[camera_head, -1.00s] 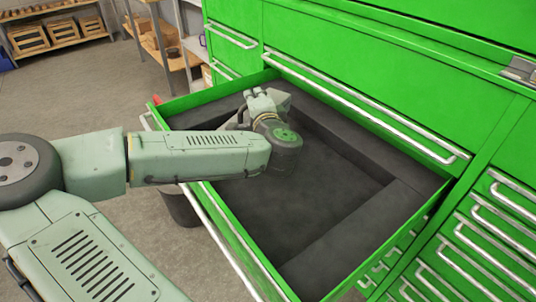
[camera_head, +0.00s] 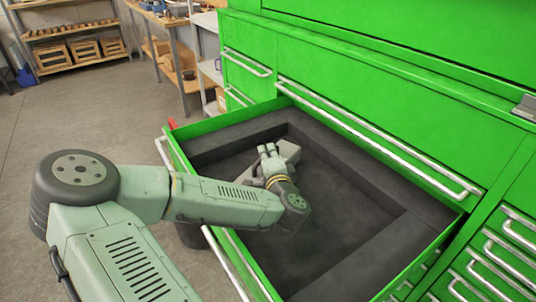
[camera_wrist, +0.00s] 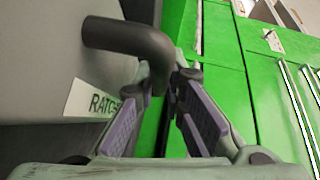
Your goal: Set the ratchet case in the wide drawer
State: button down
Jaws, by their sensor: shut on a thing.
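The wide drawer (camera_head: 344,212) is pulled out of the green cabinet and has a dark lining with raised borders. The ratchet case (camera_head: 287,151) is a grey box, partly hidden by my arm, within the drawer's outline towards its back left. It also shows in the wrist view as a large grey face (camera_wrist: 45,50) with a label reading "RATC", the rest covered. My gripper (camera_wrist: 173,85) is shut on the case's black bent handle (camera_wrist: 128,40). In the head view my gripper (camera_head: 268,158) is over the drawer. I cannot tell whether the case touches the drawer floor.
The drawer's green side walls and front with its long handle (camera_head: 226,262) surround the opening. The cabinet face with a long handle (camera_head: 380,138) stands right behind. The right part of the drawer floor is clear. Shelves with wooden crates (camera_head: 85,52) stand far off at left.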

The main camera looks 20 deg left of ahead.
jog(key=c, duration=1.7)
grip_release()
jog(key=b+v, duration=0.2)
jog(key=v, duration=0.4)
jog(key=shift+s+d, duration=0.2)
jog(key=shift+s, duration=0.15)
jog(key=shift+s+d+r, duration=0.15)
jog(key=shift+s, duration=0.2)
